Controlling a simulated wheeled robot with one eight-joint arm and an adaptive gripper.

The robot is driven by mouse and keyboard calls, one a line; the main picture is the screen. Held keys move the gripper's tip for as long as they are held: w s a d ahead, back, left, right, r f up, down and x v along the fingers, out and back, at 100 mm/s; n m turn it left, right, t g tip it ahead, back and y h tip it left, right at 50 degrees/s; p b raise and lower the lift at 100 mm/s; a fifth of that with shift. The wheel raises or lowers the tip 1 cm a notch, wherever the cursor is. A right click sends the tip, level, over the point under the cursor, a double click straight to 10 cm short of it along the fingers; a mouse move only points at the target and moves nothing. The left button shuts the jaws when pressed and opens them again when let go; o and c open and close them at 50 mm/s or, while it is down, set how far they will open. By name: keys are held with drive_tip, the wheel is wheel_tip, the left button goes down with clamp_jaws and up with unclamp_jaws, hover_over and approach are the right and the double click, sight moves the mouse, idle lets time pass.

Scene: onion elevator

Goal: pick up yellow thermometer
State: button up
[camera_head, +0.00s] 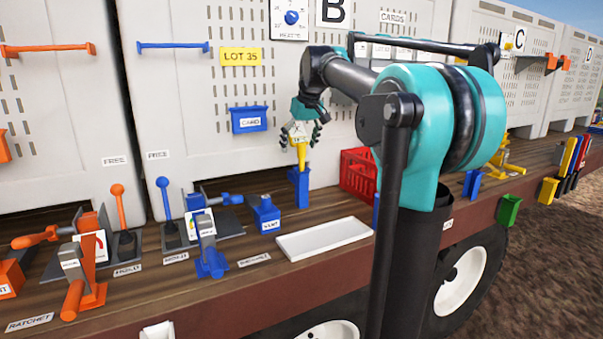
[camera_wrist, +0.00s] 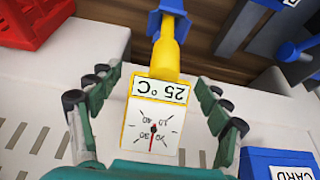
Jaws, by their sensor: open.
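The yellow thermometer (camera_wrist: 170,62) has a yellow stem, a white dial and a small display reading 25 °C. In the head view the thermometer (camera_head: 301,153) stands upright with its lower end in a blue holder (camera_head: 299,188) on the wooden deck. The holder shows in the wrist view (camera_wrist: 168,13) at the top. My gripper (camera_wrist: 157,115) is open, with its fingers on both sides of the dial head and gaps between them and it. In the head view my gripper (camera_head: 301,134) is at the top of the thermometer.
A red crate (camera_head: 357,172) stands right of the holder, and a white tray (camera_head: 324,239) lies in front. A blue box (camera_head: 264,214) and several levers stand to the left. The white panel (camera_head: 225,185) rises behind, with a blue card box (camera_head: 249,120).

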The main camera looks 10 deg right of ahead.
drive_tip(key=shift+f, duration=0.1)
drive_tip(key=shift+c, duration=0.3)
clamp_jaws()
